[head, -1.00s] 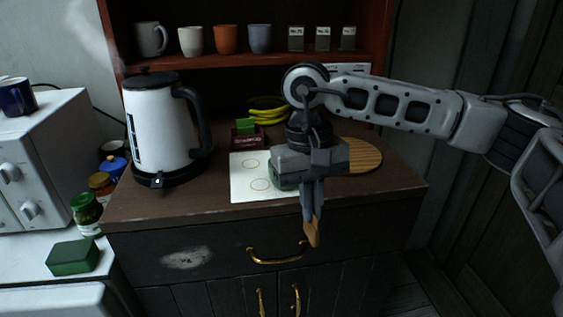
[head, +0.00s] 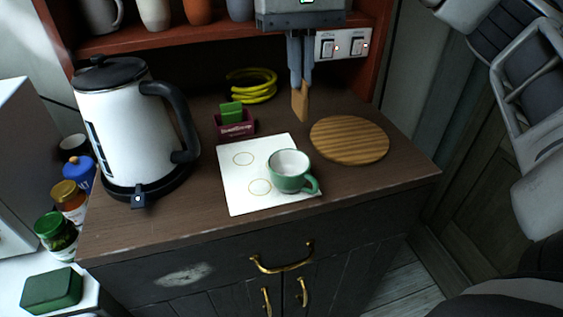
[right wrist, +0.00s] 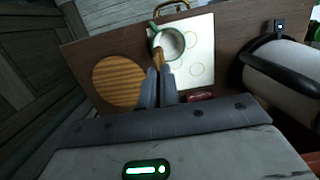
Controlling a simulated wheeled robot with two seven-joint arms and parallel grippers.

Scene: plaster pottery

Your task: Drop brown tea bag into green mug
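The green mug (head: 290,178) stands upright on the white mat (head: 238,190) on the wooden counter, its handle toward the lower right. It is white inside and looks empty. My right gripper (head: 301,84) is shut on the brown tea bag (head: 300,102), which hangs down from the fingertips behind the mug in the head view. In the right wrist view the tea bag (right wrist: 158,60) shows beyond the fingers, overlapping the mug (right wrist: 170,42) in the picture. My left gripper is not in view.
A white kettle (head: 135,130) stands left of the mat. A small dark red box (head: 236,128) with green packets sits behind the mat, with yellow bananas (head: 252,84) behind it. A round wooden board (head: 350,140) lies to the right. A shelf with cups (head: 155,14) runs above.

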